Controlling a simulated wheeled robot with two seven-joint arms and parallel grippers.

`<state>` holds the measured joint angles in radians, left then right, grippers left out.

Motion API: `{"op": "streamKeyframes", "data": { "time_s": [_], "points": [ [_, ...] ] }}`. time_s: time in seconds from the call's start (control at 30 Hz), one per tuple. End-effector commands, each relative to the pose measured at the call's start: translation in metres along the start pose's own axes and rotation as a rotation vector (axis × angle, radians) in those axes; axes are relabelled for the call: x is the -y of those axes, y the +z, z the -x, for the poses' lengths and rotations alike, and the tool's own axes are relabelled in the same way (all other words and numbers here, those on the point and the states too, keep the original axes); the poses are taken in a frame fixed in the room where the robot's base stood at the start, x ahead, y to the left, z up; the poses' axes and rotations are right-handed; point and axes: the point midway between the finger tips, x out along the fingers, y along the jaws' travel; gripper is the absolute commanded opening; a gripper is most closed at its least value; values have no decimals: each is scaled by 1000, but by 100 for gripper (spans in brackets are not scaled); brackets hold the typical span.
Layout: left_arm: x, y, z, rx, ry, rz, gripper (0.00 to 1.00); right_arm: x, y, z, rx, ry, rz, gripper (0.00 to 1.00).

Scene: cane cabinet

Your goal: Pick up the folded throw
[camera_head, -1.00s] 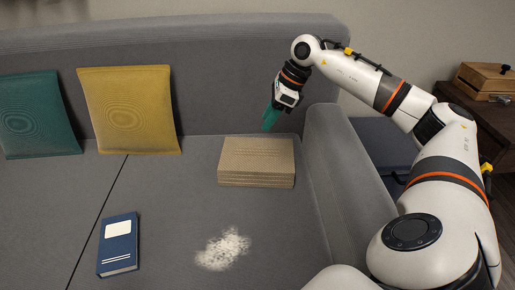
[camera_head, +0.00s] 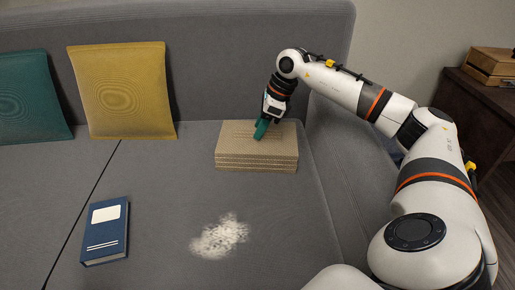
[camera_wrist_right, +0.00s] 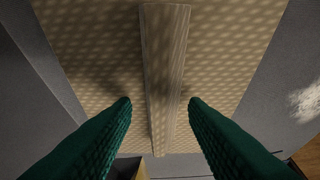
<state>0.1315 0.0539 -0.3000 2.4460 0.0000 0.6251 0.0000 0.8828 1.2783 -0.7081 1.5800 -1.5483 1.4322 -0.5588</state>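The folded throw (camera_head: 234,157) is a tan, dotted stack of layers lying flat on the sofa seat, close to the right armrest. My right gripper (camera_head: 261,130) points down over the middle of its top. In the right wrist view the throw (camera_wrist_right: 225,60) fills most of the picture, with a raised strip (camera_wrist_right: 166,60) along its middle. The teal fingers of the right gripper (camera_wrist_right: 160,105) are spread apart, one on each side of this strip, with nothing between them touching either finger. Whether the fingertips touch the throw's top is unclear. My left gripper is out of view.
A blue book (camera_head: 105,230) and a white fluffy patch (camera_head: 219,237) lie on the seat in front. A yellow cushion (camera_head: 123,90) and a teal cushion (camera_head: 31,97) lean on the backrest. The right armrest (camera_head: 352,180) rises beside the throw. A wooden box (camera_head: 491,66) stands far right.

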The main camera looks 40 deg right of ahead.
Motion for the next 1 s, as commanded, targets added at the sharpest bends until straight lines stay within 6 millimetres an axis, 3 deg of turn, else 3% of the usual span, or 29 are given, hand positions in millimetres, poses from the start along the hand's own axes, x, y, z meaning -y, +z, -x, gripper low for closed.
{"op": "streamKeyframes", "data": {
  "time_s": [0.07, 0.33, 0.57, 1.0],
  "points": [
    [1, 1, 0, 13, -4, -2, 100, 0, 0, -8, -1, 0, 0, 40],
    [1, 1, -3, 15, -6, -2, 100, 0, 0, -8, -1, 1, 0, 38],
    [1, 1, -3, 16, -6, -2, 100, 0, 0, -8, -1, 1, 0, 1],
    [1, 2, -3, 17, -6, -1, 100, 0, 0, -8, 0, 1, 0, 0]
  ]
}}
